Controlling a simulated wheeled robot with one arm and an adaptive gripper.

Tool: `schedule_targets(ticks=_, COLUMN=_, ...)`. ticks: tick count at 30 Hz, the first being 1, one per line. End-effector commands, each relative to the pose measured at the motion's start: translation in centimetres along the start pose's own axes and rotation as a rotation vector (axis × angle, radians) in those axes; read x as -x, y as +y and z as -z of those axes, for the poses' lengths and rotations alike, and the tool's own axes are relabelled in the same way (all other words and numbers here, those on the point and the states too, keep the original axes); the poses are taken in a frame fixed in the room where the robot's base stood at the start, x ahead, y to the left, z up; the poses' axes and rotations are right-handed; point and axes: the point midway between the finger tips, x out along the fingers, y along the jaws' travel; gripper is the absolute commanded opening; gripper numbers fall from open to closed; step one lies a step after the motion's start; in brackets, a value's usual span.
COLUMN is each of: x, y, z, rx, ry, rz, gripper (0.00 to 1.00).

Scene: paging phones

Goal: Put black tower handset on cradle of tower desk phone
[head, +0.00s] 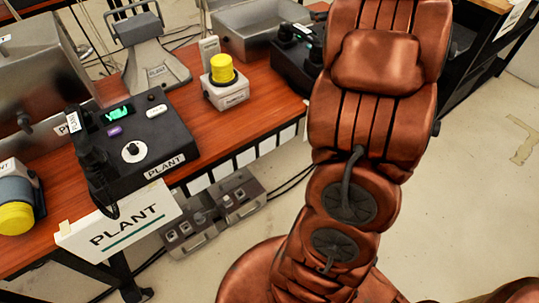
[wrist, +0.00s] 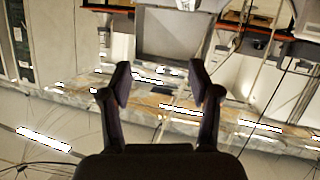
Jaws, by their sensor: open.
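A black desk phone (head: 150,137) with a green display, a round white dial and a PLANT label sits on the red-brown desk in the head view. A dark handset-like part (head: 94,165) with a cord lies along its left side. I cannot tell whether this is the tower phone and its handset. Another black device (head: 290,62) is at the back, partly hidden by my arm. My gripper (wrist: 160,84) shows in the wrist view, open, with nothing between its fingers. It is outside the head view, and no handset is recognisable in the wrist view.
A white box with a yellow knob (head: 223,82) stands near the desk's edge. A grey stand (head: 155,65) is behind the phone. A yellow-ended grey device (head: 16,205) is at left. A PLANT sign (head: 120,225) hangs in front. Grey switch boxes (head: 212,213) sit below.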

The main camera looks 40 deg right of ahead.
Motion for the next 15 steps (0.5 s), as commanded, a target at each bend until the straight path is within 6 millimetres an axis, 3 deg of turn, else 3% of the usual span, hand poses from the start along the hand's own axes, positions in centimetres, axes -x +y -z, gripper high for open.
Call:
schedule_targets(ticks=1, x=-0.1, y=-0.7, z=1.4, rx=0.017, ry=-0.003, rz=-0.048, gripper=0.62)
schedule_targets(ticks=6, x=0.8, y=-2.0, z=3.2, rx=0.032, ry=-0.06, rz=-0.214, gripper=0.62)
schedule_targets(ticks=10, x=2.4, y=-4.0, z=2.9, rx=0.017, ry=-0.142, rz=-0.304, gripper=0.62)
schedule_targets(ticks=15, x=5.3, y=-8.1, z=0.6, rx=-0.016, ry=-0.298, rz=-0.361, gripper=0.62)
